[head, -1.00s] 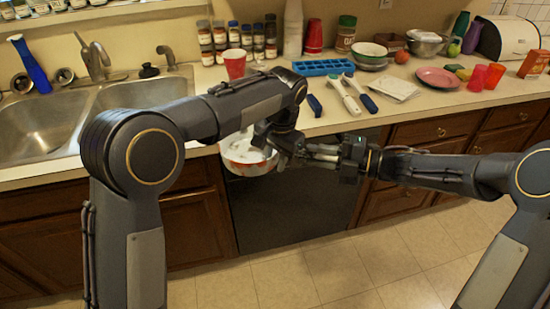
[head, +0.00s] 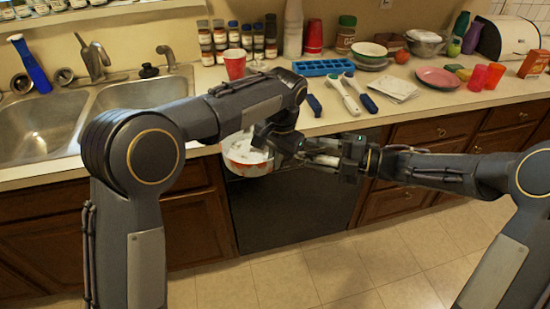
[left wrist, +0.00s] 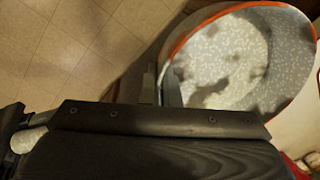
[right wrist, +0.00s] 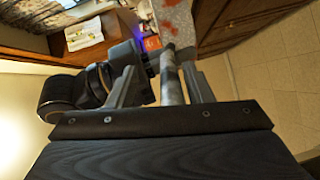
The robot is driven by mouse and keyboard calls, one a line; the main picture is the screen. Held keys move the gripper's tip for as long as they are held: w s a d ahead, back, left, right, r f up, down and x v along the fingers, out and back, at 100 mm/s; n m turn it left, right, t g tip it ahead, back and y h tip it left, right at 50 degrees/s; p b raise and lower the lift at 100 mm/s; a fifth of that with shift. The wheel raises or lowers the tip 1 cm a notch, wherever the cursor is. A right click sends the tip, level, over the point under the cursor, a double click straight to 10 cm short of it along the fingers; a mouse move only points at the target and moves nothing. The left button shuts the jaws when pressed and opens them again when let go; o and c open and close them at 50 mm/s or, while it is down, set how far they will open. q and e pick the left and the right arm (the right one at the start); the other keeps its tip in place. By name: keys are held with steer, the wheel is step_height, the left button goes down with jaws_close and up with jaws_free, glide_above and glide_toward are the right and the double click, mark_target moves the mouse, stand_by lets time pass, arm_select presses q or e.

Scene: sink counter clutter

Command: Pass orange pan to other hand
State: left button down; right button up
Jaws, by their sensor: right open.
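The orange pan (head: 243,157) is off the counter, in front of its edge, in the head view. In the left wrist view its speckled pale inside and orange rim (left wrist: 225,60) show, tilted. My left gripper (head: 287,143) is shut on the pan, its fingers (left wrist: 161,85) close together at the pan's near side. My right gripper (head: 318,152) is open beside it. In the right wrist view a pale handle (right wrist: 171,80) lies between its spread fingers (right wrist: 163,82), and the pan's orange-spotted side (right wrist: 176,20) is beyond. Exact finger contact is partly hidden.
A red cup (head: 235,65), a blue tray (head: 322,67) and several brushes stand or lie on the counter behind my grippers. The double sink (head: 40,125) is at left. A dark appliance front (head: 290,210) is below. The floor in front is clear.

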steer(key=v, duration=1.2)
steer(key=w+d+r+m+t+h, duration=0.4)
steer(key=w+r+m+t+h, duration=0.15)
steer(key=r+m+t, duration=0.3)
steer(key=s+d+r+m+t+h, duration=0.2)
steer(key=s+d+m+t+h, duration=0.1)
steer(key=d+m+h, duration=0.45)
steer(key=s+f+m+g+h, duration=0.2)
steer(key=s+f+m+g, duration=0.15)
steer(key=s+m, duration=0.35)
steer(key=s+f+m+g+h, duration=0.2)
steer(key=s+f+m, duration=0.2)
steer(key=s+m, duration=0.3)
steer(key=s+a+f+m+g+y, duration=0.1)
steer(key=s+a+f+g+y, duration=0.1)
steer(key=s, duration=0.5)
steer(key=s+a+f+m+g+y, duration=0.1)
steer(key=s+a+f+g+y, duration=0.1)
steer(key=s+a, duration=0.5)
step_height(320, 180, down, 2)
steer(key=shift+s+a+f+g, duration=0.1)
steer(key=shift+s+a+g, duration=0.2)
steer(key=shift+g, duration=0.3)
